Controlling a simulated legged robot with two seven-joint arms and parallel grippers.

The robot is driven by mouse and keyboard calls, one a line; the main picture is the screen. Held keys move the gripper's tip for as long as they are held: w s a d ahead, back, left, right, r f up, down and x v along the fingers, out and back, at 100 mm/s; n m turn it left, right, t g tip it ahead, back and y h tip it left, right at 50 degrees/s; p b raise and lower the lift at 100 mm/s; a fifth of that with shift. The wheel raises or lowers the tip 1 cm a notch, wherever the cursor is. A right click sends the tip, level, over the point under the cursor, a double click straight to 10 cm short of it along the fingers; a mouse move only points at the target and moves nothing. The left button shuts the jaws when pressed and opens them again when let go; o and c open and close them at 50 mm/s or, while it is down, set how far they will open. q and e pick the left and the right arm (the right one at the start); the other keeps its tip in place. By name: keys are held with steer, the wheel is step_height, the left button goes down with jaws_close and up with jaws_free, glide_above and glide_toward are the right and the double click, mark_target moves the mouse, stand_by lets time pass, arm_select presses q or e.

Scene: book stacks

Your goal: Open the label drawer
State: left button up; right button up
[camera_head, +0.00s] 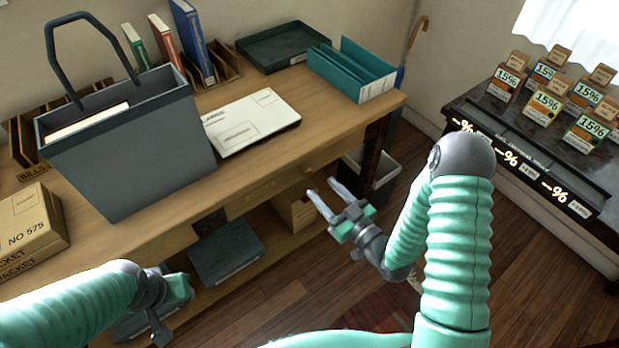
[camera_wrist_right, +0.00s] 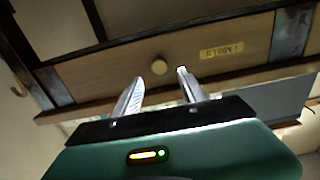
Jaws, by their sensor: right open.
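The label drawer (camera_head: 281,183) is in the front of the wooden desk and looks shut. In the right wrist view the drawer front (camera_wrist_right: 115,74) carries a round knob (camera_wrist_right: 158,67) and a yellow label plate (camera_wrist_right: 222,50). The knob also shows in the head view (camera_head: 308,169). My right gripper (camera_head: 322,188) is open and empty in front of the drawer. In the wrist view its fingertips (camera_wrist_right: 160,76) appear on either side of the knob; I cannot tell if they touch it. My left gripper (camera_head: 172,294) is at the lower left; its fingers are unclear.
On the desk are a grey basket (camera_head: 135,150), a white parcel (camera_head: 250,121), a teal file holder (camera_head: 352,72) and a cardboard box (camera_head: 30,232). A lower shelf holds a grey-blue box (camera_head: 227,251). A dark display table (camera_head: 535,160) stands right; wooden floor lies between.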

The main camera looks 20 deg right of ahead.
mark_target(309, 174)
steer(key=x, duration=0.6)
steer(key=shift+w+b, duration=0.3)
steer(key=shift+w, duration=0.1)
steer(key=shift+c, duration=0.3)
jaws_close()
stand_by(0.6)
